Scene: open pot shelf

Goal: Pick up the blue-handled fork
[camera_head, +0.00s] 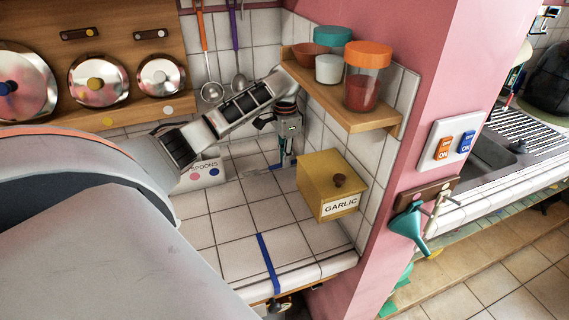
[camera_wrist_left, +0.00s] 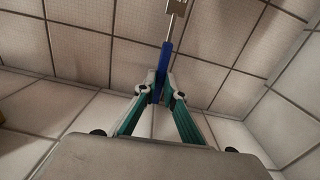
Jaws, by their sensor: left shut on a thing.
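The blue-handled fork shows in the left wrist view as a blue handle (camera_wrist_left: 165,62) with a metal part running out of the top of the picture; its tines are not visible there. My left gripper (camera_wrist_left: 163,88) is shut on the handle near its end. In the head view my left gripper (camera_head: 285,155) is low over the tiled counter in the back corner, left of the garlic box. A small bit of blue (camera_head: 278,167) shows beside its fingertips; the rest of the fork is hard to make out there. My right gripper is not identifiable in view.
A yellow garlic box (camera_head: 315,184) stands right of my left gripper, and a white spoons box (camera_head: 187,181) stands left. A wooden shelf (camera_head: 381,121) with jars is above. A blue strip (camera_head: 268,263) crosses the counter's front. The middle counter is clear.

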